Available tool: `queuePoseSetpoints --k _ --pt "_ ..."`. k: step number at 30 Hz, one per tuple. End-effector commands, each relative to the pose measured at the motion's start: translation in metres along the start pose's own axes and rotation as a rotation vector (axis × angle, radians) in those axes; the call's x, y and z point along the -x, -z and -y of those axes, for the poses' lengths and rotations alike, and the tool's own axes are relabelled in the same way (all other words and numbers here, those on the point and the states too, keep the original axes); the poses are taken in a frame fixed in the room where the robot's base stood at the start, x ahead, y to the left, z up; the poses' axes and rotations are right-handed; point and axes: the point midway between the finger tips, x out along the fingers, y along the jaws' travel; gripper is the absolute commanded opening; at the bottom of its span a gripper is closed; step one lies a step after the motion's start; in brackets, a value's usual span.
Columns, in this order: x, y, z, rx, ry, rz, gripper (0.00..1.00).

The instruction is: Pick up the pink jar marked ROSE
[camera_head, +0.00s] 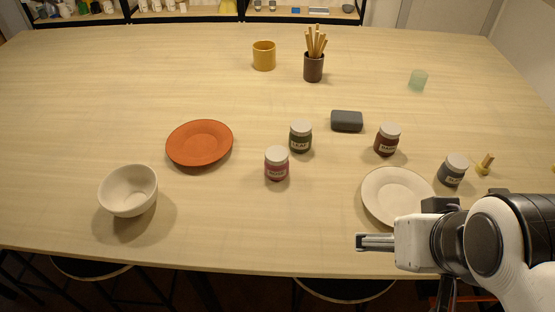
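The pink jar (277,164) with a white lid stands upright near the middle of the table. Its label is too small to read surely. My gripper (362,242) is at the table's front edge, to the right of the pink jar and nearer the front, apart from it. The fingers point left and are seen side-on, so their opening cannot be told. No object shows at the fingertips.
A green jar (300,137) stands close behind the pink jar. A cream plate (372,198) lies just behind my gripper. An orange plate (200,143) and white bowl (128,191) are left.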

Motion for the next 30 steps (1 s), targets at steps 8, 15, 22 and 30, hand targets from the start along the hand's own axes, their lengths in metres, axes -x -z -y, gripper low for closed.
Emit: queuePoseSetpoints --k 8,15,22,30 --pt "0.0 0.0 0.0 0.0 0.0 0.0 0.58" --pt "-0.003 0.004 -0.002 0.002 -0.007 -0.007 0.58" --pt "-0.019 0.031 -0.014 0.026 -0.052 -0.055 0.58" --pt "-0.053 0.084 -0.029 0.099 -0.112 -0.163 0.58"
